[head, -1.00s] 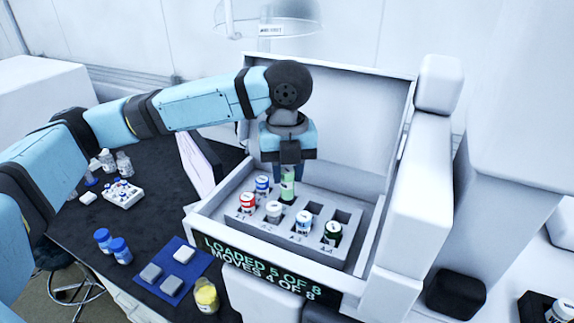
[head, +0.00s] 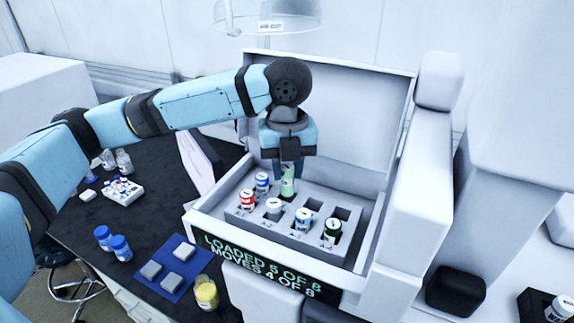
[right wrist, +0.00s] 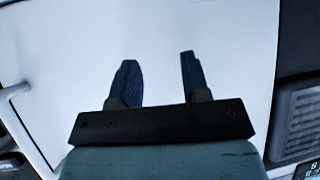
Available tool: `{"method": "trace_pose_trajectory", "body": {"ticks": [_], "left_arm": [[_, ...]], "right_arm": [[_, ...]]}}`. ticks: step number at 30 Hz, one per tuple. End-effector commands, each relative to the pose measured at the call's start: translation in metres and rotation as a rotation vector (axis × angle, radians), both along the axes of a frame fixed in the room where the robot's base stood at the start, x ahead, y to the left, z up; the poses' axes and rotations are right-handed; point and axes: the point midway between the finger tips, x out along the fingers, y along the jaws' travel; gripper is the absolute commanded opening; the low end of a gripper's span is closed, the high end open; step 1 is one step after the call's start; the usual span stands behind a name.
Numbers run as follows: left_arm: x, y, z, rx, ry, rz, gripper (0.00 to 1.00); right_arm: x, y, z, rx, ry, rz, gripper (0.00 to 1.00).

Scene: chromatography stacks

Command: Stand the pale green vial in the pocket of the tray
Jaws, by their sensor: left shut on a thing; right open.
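The pale green vial (head: 288,184) is upright at the back row of the grey tray (head: 283,231), just right of the blue-capped vial. My left gripper (head: 288,170) points straight down and is shut on the vial's upper part. The vial's lower end is at a back-row pocket; I cannot tell whether it rests on the pocket's floor. My right gripper (right wrist: 160,78) is open and empty in the right wrist view, over a plain white surface.
The tray holds a blue-capped vial (head: 262,181), a red one (head: 247,198), a white one (head: 273,207), a blue-and-white one (head: 303,217) and a dark green one (head: 332,229). Empty pockets lie at the back right. The white case's raised lid (head: 345,110) stands behind.

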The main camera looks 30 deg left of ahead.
Motion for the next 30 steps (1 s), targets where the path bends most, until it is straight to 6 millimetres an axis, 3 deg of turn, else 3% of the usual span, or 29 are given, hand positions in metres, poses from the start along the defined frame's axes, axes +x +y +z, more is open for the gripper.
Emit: {"method": "trace_pose_trajectory", "body": {"ticks": [19, 30], "left_arm": [[0.0, 0.0, -0.023, -0.001, 0.001, 0.0, 0.06], [0.0, 0.0, -0.024, 0.0, 0.0, 0.0, 0.06]], "right_arm": [[0.0, -0.001, -0.005, -0.002, 0.003, -0.002, 0.43], [0.0, -0.001, -0.005, -0.002, 0.002, -0.002, 0.43]]}}
